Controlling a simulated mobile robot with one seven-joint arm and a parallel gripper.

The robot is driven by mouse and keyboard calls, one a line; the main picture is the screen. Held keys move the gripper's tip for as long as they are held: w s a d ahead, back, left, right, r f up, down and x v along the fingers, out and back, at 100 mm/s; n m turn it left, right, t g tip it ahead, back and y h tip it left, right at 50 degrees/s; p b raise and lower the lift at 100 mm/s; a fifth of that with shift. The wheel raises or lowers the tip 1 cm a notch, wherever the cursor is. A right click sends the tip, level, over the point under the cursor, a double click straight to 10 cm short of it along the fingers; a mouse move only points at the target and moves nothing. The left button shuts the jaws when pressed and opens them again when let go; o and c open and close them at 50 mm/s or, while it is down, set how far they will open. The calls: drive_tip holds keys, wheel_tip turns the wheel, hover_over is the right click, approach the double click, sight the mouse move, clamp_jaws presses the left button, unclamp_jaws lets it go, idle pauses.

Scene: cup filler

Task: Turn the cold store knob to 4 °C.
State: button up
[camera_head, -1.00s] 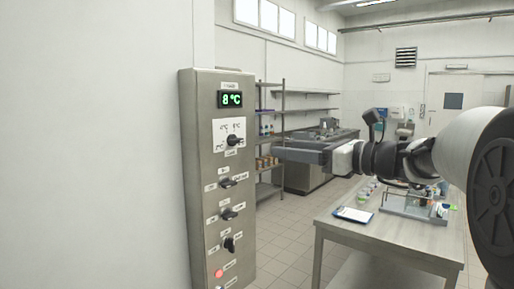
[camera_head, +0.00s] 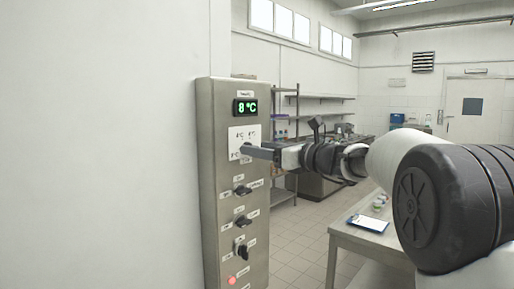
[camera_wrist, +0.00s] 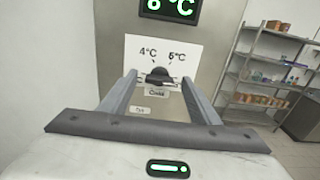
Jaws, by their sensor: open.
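The cold store knob (camera_wrist: 157,76) is black and sits on a white dial plate below the display. In the wrist view "4 °C" is printed at its upper left and "6 °C" or "5 °C" at its upper right. The display (camera_head: 246,107) reads 8 °C. My gripper (camera_wrist: 157,82) is open, its two fingers on either side of the knob; whether they touch it I cannot tell. In the head view my gripper (camera_head: 246,150) reaches the dial plate and hides the knob.
The steel panel (camera_head: 212,180) carries several other black knobs below, the upper one (camera_head: 242,191) close under my gripper, and a red button (camera_head: 232,281). A table (camera_head: 345,240) with a clipboard (camera_head: 368,223) stands at the right. Shelves stand behind.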

drive_tip(key=shift+w+a, duration=0.45)
drive_tip(key=shift+a, duration=0.15)
drive_tip(key=c, duration=1.1)
drive_tip(key=shift+o, duration=0.2)
drive_tip(key=shift+f, duration=0.1)
